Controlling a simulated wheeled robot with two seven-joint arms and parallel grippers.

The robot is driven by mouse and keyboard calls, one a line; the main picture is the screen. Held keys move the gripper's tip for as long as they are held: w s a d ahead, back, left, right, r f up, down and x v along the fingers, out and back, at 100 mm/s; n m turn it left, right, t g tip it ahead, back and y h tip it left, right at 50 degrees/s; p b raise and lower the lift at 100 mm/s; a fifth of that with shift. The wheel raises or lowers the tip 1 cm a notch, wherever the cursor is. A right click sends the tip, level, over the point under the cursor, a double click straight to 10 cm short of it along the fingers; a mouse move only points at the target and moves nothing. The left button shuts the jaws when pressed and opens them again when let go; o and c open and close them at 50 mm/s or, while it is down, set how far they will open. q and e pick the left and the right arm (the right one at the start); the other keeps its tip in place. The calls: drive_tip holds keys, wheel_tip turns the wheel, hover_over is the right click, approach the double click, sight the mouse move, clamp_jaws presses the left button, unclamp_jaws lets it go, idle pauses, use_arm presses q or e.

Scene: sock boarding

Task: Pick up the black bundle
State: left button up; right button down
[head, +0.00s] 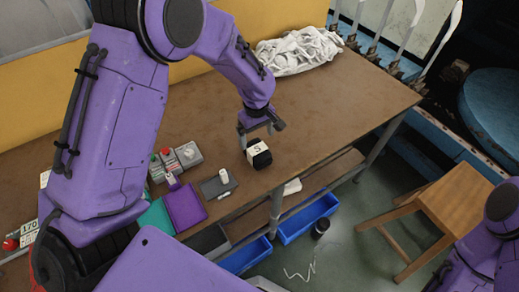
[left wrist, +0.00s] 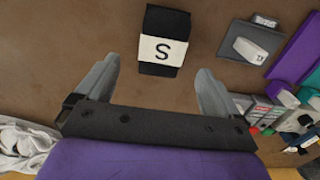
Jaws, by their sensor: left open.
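The black bundle (head: 260,158) lies on the brown table near its front edge, with a white band around it marked "S". In the left wrist view the bundle (left wrist: 166,24) is ahead of the fingertips and roughly centred between them. My left gripper (head: 257,131) is open and empty, pointing down just above and behind the bundle in the head view. In the left wrist view both fingers of my left gripper (left wrist: 158,75) are spread apart, and the bundle is not between them. The right arm's links show at the lower right of the head view, but its gripper does not.
A pile of white cloth (head: 300,50) lies at the back of the table (head: 335,105). A dark grey pad (head: 212,188), a purple folder (head: 185,208) and small boxes (head: 187,154) are left of the bundle. Blue bins (head: 307,218) sit below the table; a wooden stool (head: 455,198) stands right.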

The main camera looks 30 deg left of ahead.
sight(257, 148)
use_arm(q)
wheel_tip(257, 148, down, 8)
drive_tip(key=shift+s+f+p, duration=0.1)
drive_tip(key=shift+s+p, duration=0.05)
drive_tip(key=shift+p, duration=0.95)
drive_tip(key=shift+f, duration=0.3)
drive_tip(key=c, duration=1.1)
drive_tip(key=shift+r, duration=0.15)
